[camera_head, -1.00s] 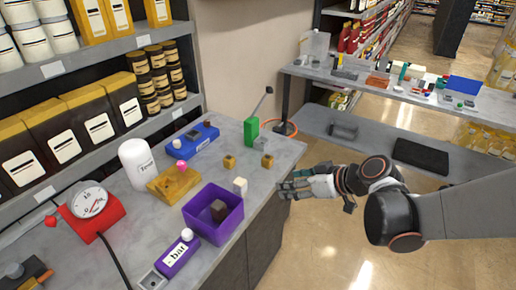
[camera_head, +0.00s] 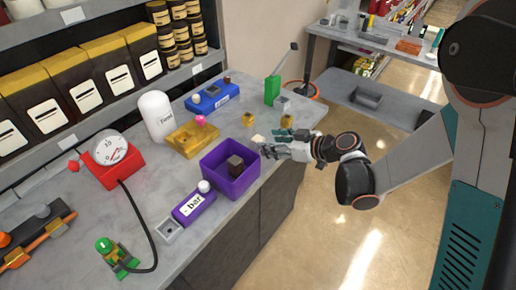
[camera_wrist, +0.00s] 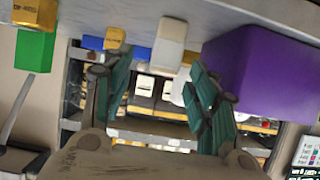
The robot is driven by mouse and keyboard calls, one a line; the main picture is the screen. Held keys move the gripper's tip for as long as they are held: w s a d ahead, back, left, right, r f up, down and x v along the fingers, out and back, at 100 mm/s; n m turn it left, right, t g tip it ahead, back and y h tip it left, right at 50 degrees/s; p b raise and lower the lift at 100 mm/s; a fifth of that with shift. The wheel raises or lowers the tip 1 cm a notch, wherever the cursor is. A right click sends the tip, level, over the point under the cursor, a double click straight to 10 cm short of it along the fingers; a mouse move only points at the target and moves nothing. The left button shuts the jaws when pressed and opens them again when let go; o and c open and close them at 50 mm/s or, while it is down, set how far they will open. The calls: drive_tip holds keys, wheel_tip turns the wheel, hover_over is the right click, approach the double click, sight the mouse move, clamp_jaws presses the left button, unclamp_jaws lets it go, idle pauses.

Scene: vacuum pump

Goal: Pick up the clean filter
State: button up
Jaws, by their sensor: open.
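The clean filter is likely the small white block (camera_head: 258,139) standing on the grey counter, right of the purple bin (camera_head: 226,181). In the wrist view the white block (camera_wrist: 172,42) shows beyond the fingertips, roughly between the two fingers. My gripper (camera_head: 270,149) is at the counter's edge, close beside the block and partly covering it in the head view. In the wrist view my gripper (camera_wrist: 162,85) has its fingers apart with nothing held; contact cannot be told. A dark brown block (camera_head: 235,165) sits inside the purple bin.
The purple bin (camera_wrist: 265,70) is close to one finger in the wrist view. Small gold pieces (camera_head: 287,121) and a green block (camera_head: 272,90) with a lever stand further back. A red gauge (camera_head: 112,160), a white bottle (camera_head: 157,115) and a yellow block (camera_head: 191,138) are to the left.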

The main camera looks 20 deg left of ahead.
sight(260, 140)
drive_tip(key=x, duration=0.1)
drive_tip(key=b+x, duration=0.1)
drive_tip(key=x, duration=0.1)
drive_tip(key=b+x, duration=0.1)
drive_tip(key=x, duration=0.1)
drive_tip(key=shift+s+a+r, duration=0.25)
drive_tip(key=shift+s+r, duration=0.05)
drive_tip(key=shift+s, duration=0.05)
drive_tip(key=shift+w+a+f, duration=0.15)
drive_tip(key=shift+w+a, duration=0.1)
drive_tip(key=shift+a, duration=0.15)
drive_tip(key=shift+c, duration=0.3)
drive_tip(key=c, duration=1.1)
